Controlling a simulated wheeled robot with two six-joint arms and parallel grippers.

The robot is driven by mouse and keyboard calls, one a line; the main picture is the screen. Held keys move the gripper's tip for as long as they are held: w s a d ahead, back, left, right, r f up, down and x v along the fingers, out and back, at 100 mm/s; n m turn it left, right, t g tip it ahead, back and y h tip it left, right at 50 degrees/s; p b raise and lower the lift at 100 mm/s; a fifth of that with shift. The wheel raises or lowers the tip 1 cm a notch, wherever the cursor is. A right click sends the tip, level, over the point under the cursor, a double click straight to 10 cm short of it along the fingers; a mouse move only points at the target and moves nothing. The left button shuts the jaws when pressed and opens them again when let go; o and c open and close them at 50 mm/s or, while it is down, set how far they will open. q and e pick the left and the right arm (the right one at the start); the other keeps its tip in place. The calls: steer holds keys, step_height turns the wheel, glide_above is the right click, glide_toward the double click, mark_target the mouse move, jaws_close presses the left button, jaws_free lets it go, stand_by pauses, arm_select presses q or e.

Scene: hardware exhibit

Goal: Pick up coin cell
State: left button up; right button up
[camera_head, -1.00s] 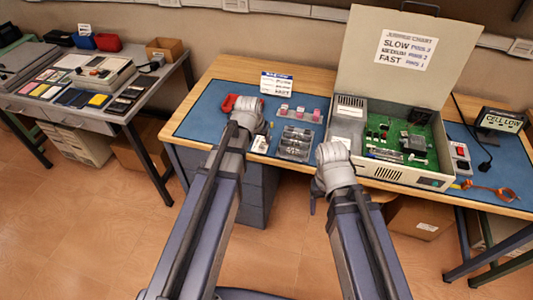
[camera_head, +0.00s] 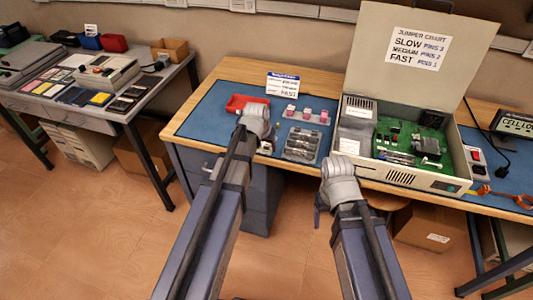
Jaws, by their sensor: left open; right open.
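I cannot make out a coin cell for certain. A compartment box of small parts (camera_head: 301,145) lies on the blue mat, and a red tray (camera_head: 247,103) sits to its upper left. My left gripper (camera_head: 257,118) is over the mat just in front of the red tray, left of the parts box; its fingers are mostly hidden by its own wrist. My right gripper (camera_head: 338,165) is at the bench's front edge, right of the parts box and in front of the open computer case (camera_head: 400,178). Nothing shows held in either gripper.
A rack with small pink-topped items (camera_head: 307,116) stands behind the parts box. A small sign (camera_head: 282,84) stands at the mat's back. A "CELL LOW" display (camera_head: 512,123), a dark cable and an orange strap (camera_head: 510,196) lie at right. A side table (camera_head: 60,108) holds cards and devices.

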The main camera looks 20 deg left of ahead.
arm_select(q)
steer(key=shift+w+f, duration=0.2)
steer(key=shift+f, duration=0.3)
steer(key=shift+r, duration=0.1)
steer(key=shift+c, duration=0.3)
jaws_close()
